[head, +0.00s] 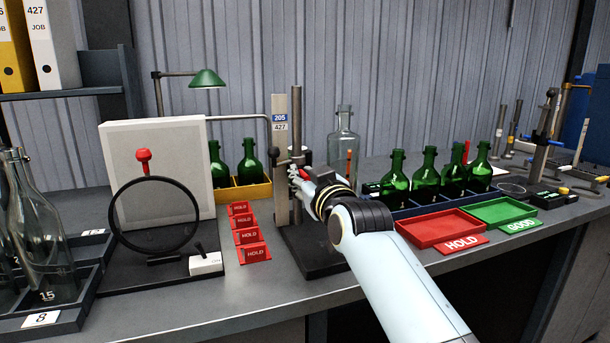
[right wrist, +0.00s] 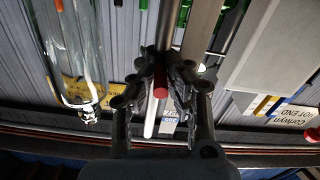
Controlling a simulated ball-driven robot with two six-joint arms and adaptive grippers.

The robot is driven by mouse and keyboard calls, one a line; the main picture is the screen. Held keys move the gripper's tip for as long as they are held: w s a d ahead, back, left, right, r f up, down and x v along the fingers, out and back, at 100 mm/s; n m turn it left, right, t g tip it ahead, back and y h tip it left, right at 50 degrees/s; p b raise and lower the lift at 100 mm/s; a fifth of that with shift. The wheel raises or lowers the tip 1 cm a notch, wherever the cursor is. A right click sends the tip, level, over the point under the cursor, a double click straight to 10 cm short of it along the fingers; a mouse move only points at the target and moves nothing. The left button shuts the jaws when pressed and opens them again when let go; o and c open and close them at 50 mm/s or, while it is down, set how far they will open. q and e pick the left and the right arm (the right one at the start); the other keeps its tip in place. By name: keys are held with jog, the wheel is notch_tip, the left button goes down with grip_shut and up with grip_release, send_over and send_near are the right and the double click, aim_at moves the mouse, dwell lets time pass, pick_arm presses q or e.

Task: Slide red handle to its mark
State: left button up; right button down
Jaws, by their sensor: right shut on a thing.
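A height gauge with a dark post (head: 297,110) and a flat grey scale (head: 281,175) stands on a black base (head: 318,256) mid-bench. My right gripper (head: 301,176) is beside the post at mid-height, shut on the red handle. The handle's red end shows between the fingers in the right wrist view (right wrist: 160,92); in the head view the fingers mostly hide it. I cannot make out a mark for certain. My left gripper is not in view.
A clear bottle (head: 343,135) stands right behind the gauge. Red HOLD cards (head: 247,236) line its left side. A black ring (head: 117,218) stands before a white panel (head: 185,135). Green bottles (head: 427,165), a red tray (head: 440,226) and a green tray (head: 502,211) are to the right.

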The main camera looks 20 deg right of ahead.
aim_at(297, 132)
notch_tip(297, 132, up, 9)
jog(key=p, duration=0.6)
jog(key=shift+f, duration=0.3)
jog(key=c, duration=1.5)
grip_release()
jog(key=shift+f, duration=0.15)
jog(key=shift+c, duration=0.2)
jog(key=shift+o, duration=1)
jog(key=shift+d+f, duration=0.1)
jog(key=shift+a, duration=0.25)
jog(key=s, duration=0.7)
jog(key=shift+s, duration=0.25)
